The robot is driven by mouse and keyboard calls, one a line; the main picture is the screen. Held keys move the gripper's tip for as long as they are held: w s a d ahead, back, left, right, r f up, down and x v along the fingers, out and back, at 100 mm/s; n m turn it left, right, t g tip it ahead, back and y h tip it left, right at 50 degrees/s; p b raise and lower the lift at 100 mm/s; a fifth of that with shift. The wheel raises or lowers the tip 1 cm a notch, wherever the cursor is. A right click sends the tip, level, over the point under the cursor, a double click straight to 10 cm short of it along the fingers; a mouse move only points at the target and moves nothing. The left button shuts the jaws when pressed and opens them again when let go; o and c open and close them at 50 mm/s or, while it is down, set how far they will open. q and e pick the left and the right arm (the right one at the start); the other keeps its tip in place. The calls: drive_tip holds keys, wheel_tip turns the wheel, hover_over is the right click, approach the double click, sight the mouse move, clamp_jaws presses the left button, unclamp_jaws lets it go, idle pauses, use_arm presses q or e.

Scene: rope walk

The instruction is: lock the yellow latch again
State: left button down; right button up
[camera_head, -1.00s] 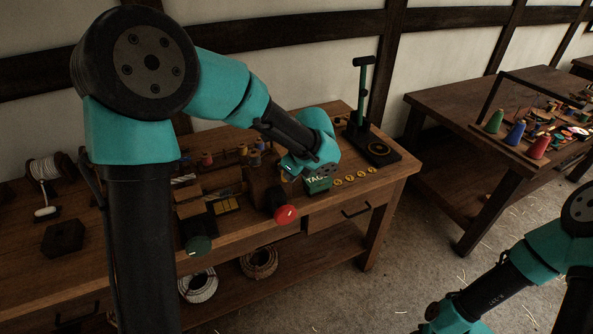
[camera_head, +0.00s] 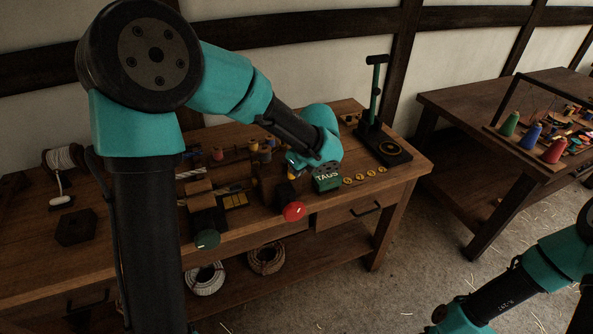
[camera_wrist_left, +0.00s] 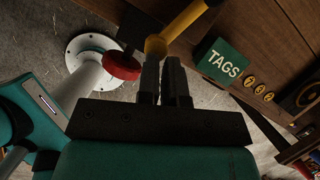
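The yellow latch (camera_wrist_left: 180,28) shows at the top of the left wrist view as a yellow bar with a rounded end. In the head view only a small yellow bit (camera_head: 291,176) shows beside my left wrist. My left gripper (camera_wrist_left: 164,62) has its two dark fingers close together with only a thin gap. The fingertips are at the latch's rounded end, the left finger overlapping it; I cannot tell whether they touch. Nothing is seen held between them. In the head view my wrist hides the fingers. My right gripper is out of view; only part of its arm shows at lower right.
A dark upright stand (camera_head: 376,105) is at the bench's back right corner.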

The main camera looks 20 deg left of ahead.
use_arm(q)
drive_tip(key=shift+f, duration=0.2)
drive_tip(key=s+d+r, duration=0.2)
drive_tip(key=d+r, duration=0.5)
drive_tip(key=r, duration=0.2)
drive_tip(key=shift+d+r, duration=0.2)
drive_tip(key=shift+r, duration=0.2)
drive_tip(key=shift+f, duration=0.1)
idle(0.3)
